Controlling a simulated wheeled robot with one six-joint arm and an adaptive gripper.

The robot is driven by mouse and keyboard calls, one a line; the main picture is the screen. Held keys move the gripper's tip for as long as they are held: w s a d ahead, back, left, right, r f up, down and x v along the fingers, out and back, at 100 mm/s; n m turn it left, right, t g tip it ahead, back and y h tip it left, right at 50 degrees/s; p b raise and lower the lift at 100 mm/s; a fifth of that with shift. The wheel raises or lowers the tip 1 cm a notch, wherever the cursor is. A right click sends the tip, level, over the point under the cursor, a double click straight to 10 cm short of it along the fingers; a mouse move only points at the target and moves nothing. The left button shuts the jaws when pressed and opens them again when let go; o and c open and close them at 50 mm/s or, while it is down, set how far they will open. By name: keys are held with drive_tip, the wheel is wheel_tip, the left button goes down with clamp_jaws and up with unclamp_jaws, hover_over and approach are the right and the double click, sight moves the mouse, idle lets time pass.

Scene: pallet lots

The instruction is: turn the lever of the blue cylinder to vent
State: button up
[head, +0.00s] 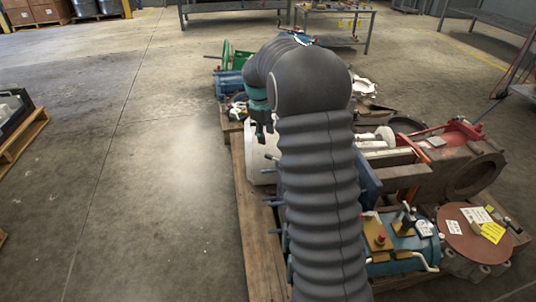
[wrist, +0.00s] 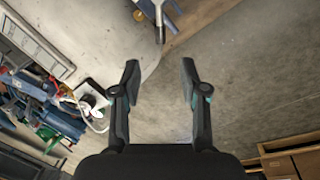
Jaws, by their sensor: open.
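A blue-teal cylinder (head: 402,246) lies on the pallet at the lower right of the head view, with brass-coloured blocks, a red knob and a small dark upright handle on top. Another blue cylindrical part (head: 229,84) lies at the pallet's far end. I cannot tell for certain which of them is the task's cylinder, and no vent marking is readable. My gripper (head: 263,132) points down beside a white part on the pallet's left side. In the wrist view my gripper (wrist: 160,70) is open and empty. A grey rod end (wrist: 160,34) shows just beyond the fingertips.
The wooden pallet (head: 246,230) is crowded with a rusty flanged part (head: 468,176), a red frame and a brown disc (head: 470,233) with paper tags. My arm hides its middle. Open concrete floor lies left; workbenches stand behind. Blue parts and a white hose (wrist: 98,124) show in the wrist view.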

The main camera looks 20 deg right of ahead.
sight(269, 155)
drive_tip(key=f, duration=0.3)
drive_tip(key=d+f, duration=0.1)
drive_tip(key=f, duration=0.2)
drive_tip(key=w+f+b, duration=0.1)
drive_tip(key=f, duration=0.2)
drive_tip(key=shift+d+f, duration=0.2)
drive_tip(key=shift+f, duration=0.15)
clamp_jaws()
